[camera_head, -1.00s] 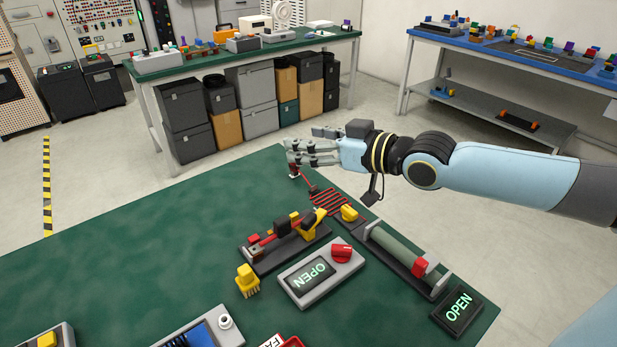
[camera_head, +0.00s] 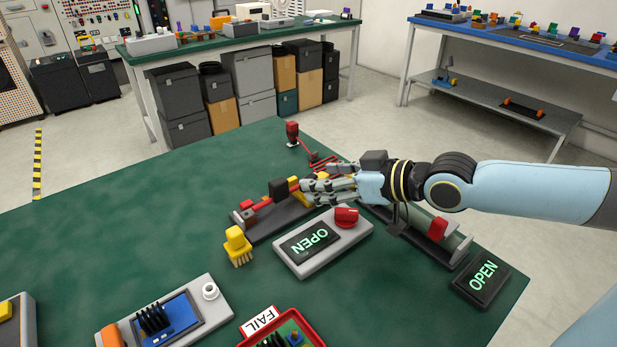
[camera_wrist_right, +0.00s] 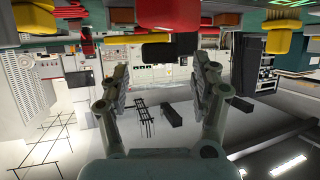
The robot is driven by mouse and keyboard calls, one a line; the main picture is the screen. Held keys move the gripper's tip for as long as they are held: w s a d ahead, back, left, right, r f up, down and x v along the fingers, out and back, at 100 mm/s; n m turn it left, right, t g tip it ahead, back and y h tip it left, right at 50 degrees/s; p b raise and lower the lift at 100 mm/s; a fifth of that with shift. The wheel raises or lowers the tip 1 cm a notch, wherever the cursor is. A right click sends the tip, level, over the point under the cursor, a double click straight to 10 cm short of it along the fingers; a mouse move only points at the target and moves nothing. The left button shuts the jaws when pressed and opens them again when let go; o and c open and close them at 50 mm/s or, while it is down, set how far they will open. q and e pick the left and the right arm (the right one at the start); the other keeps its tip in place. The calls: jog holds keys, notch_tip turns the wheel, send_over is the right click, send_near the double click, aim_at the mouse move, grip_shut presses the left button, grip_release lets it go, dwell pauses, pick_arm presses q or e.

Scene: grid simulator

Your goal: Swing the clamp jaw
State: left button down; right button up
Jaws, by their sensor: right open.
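The clamp (camera_head: 262,225) is a dark base with red bars, a black block (camera_head: 278,190) and yellow parts, lying on the green bench. Which part is its jaw I cannot tell. My right gripper (camera_head: 308,191) is at the clamp's right end, its fingers pointing left and covering part of it; contact is unclear. In the right wrist view its two fingers (camera_wrist_right: 162,80) stand apart with nothing between them. A black block (camera_wrist_right: 170,50) and a yellow bar (camera_wrist_right: 145,38) show past the fingertips. My left gripper is in neither view.
A grey box with an OPEN display (camera_head: 310,238) and red knob (camera_head: 346,216) stands just in front of the clamp. A yellow brush-like piece (camera_head: 237,243) is to its left. A second OPEN display (camera_head: 482,277) is at the right edge.

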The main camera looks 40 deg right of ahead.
aim_at(309, 177)
jog(key=b+x, duration=0.2)
jog(key=x, duration=0.2)
jog(key=shift+w, duration=0.15)
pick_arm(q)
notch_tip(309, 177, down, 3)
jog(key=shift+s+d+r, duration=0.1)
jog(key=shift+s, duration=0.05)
pick_arm(e)
jog(key=c, duration=1.2)
jog(key=m+h+p, duration=0.1)
jog(key=h+p, duration=0.1)
jog(key=p, duration=0.5)
jog(key=r+m+h+p, duration=0.1)
jog(key=m+p, duration=0.1)
jog(key=p, duration=0.6)
jog(key=shift+w+d+h, duration=0.2)
jog(key=shift+h, duration=0.2)
jog(key=shift+f+p, duration=0.3)
jog(key=shift+p, duration=0.15)
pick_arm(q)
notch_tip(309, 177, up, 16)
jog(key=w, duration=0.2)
pick_arm(e)
jog(key=shift+f, duration=0.1)
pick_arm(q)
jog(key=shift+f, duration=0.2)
pick_arm(e)
jog(key=shift+s, duration=0.1)
